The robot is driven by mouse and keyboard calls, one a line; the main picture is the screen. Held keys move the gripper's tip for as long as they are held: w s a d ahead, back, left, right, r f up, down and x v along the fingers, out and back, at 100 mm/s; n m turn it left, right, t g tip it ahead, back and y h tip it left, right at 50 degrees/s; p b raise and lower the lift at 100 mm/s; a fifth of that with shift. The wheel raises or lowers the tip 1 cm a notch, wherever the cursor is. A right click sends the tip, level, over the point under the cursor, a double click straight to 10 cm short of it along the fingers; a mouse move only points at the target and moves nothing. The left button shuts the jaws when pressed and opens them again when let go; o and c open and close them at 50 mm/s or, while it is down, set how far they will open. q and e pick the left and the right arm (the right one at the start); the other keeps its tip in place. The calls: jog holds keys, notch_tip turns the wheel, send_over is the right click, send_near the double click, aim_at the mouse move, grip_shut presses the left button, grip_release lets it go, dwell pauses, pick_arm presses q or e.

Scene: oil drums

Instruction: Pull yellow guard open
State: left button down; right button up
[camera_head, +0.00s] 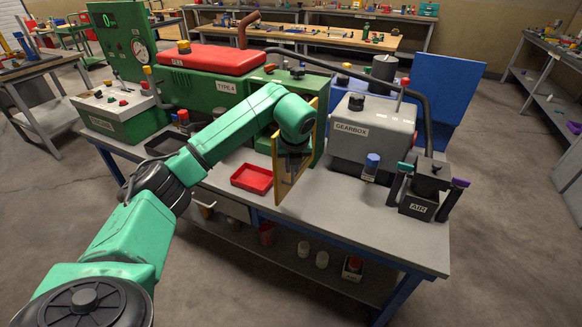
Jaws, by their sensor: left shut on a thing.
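The yellow guard (280,177) is a thin upright panel on the front of the green machine (216,103). It stands out from the machine over the workbench, seen nearly edge-on. My left arm, green with dark joints, reaches in from the lower left. My left gripper (291,168) is at the guard and shut on it, pointing down. The fingertips are partly hidden by the wrist and the guard. My right gripper does not show.
A red tray (252,178) lies on the workbench (335,215) left of the guard. A grey gearbox (374,137) and a dark AIR unit (419,205) stand to the right. A red-topped machine cover (212,59) is behind my arm. The bench front between guard and AIR unit is clear.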

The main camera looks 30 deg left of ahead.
pick_arm(q)
jog(key=shift+w+a+r, duration=0.15)
jog(key=shift+w+r, duration=0.05)
jog(key=shift+r, duration=0.2)
jog(key=c, duration=0.9)
grip_release()
jog(key=shift+w, duration=0.1)
jog(key=shift+f, duration=0.35)
jog(key=b+v, duration=0.1)
jog(key=v, duration=1.3)
jog(key=shift+s+r, duration=0.2)
jog(key=shift+r, duration=0.05)
